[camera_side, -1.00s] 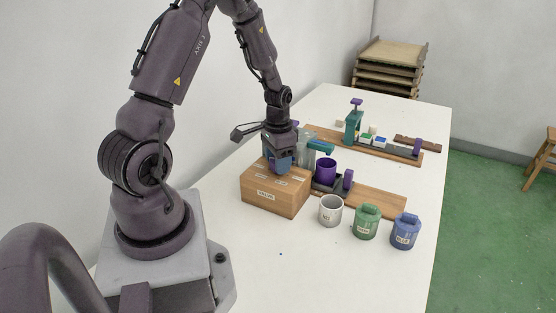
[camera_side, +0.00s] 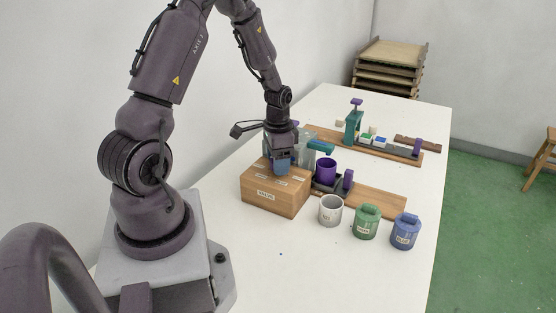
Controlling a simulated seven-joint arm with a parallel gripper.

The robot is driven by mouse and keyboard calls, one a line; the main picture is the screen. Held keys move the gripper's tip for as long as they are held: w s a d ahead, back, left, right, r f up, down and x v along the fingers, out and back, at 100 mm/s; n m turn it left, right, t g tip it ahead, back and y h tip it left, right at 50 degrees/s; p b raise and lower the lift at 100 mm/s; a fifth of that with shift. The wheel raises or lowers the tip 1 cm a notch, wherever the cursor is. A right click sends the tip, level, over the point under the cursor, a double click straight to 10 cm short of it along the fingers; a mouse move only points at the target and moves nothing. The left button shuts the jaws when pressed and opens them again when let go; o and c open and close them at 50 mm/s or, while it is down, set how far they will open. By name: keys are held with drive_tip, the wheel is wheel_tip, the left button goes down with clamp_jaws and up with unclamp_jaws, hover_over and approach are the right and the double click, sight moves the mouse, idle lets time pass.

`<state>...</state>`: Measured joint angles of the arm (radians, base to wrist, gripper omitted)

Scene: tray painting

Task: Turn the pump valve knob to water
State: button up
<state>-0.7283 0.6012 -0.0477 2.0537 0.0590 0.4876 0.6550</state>
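The wooden valve box (camera_side: 275,190), labelled VALVE on its front, sits on the white table beside my arm's base. It has small labels on top that are too small to read. My gripper (camera_side: 281,167) points straight down over the middle of the box top. A blue-grey part shows at its lower end, just above the box top; I cannot tell finger from knob there. The knob is mostly or wholly hidden by the gripper, so its pointing direction does not show. Whether the fingers are closed on it is also unclear.
A purple cup (camera_side: 326,170) stands right of the box on a dark holder. A white cup (camera_side: 330,211), a green lidded pot (camera_side: 365,222) and a blue lidded pot (camera_side: 405,232) stand in front. The table's near part is clear.

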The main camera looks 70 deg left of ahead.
wheel_tip(320, 180, up, 13)
idle(0.7)
idle(0.3)
